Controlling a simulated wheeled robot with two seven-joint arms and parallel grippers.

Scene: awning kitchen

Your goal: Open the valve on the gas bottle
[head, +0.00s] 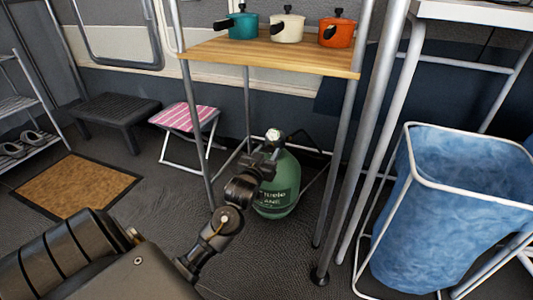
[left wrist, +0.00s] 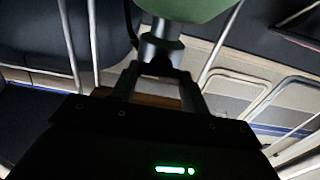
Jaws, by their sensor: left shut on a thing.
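The green gas bottle (head: 281,192) stands upright on the floor under the wooden-topped shelf. Its pale valve (head: 273,136) shows at the top. My left gripper (head: 266,157) reaches in from the left in front of the bottle's upper part. In the left wrist view the bottle (left wrist: 185,8) is at the top edge, with the grey metal valve (left wrist: 161,46) below it. My left gripper (left wrist: 160,72) is shut on the valve, one finger on each side. The exact contact is dark and partly hidden. My right gripper is in neither view.
The shelf's metal legs (head: 335,160) stand around the bottle. Pots, including an orange one (head: 336,33), sit on the wooden top (head: 260,53). A blue laundry bag (head: 440,220) stands at right. A pink striped stool (head: 186,119) and doormat (head: 72,186) are at left.

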